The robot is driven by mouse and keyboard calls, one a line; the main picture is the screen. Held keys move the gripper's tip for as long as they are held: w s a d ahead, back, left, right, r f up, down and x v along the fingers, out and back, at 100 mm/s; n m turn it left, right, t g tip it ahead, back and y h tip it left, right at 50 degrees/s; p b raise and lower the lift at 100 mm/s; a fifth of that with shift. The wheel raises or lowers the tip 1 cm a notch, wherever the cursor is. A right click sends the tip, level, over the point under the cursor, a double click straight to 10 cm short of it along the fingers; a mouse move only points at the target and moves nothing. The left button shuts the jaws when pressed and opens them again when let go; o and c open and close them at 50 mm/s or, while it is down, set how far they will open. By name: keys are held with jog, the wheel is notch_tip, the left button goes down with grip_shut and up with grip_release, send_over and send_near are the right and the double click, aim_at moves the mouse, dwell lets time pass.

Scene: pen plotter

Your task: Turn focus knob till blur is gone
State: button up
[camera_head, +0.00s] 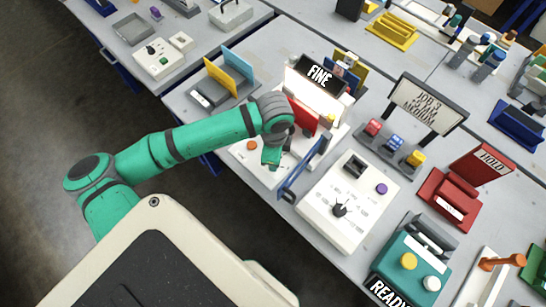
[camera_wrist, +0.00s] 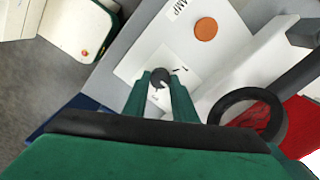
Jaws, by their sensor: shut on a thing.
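A dark round knob (camera_wrist: 159,77) with a white pointer sits on a white panel (camera_wrist: 130,64) in the wrist view. My gripper (camera_wrist: 160,85) has its two green fingers on either side of the knob and is shut on it. In the head view my gripper (camera_head: 272,155) points down at the white unit (camera_head: 243,161), and the knob is hidden there. A black ring (camera_wrist: 226,97), like a lens rim, stands right of the fingers, and a blurred red pattern shows through it. In the head view a red panel (camera_head: 303,116) stands behind my gripper.
An orange button (camera_wrist: 206,28) lies beyond the knob, near an "AMP" label.

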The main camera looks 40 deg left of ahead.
jog(key=shift+a+r, duration=0.1)
jog(key=o, duration=1)
jog(key=shift+w, duration=0.1)
jog(key=shift+o, duration=0.2)
jog(key=shift+w, duration=0.1)
jog(key=shift+r, duration=0.1)
notch_tip(320, 180, up, 10)
jog(key=shift+r, duration=0.25)
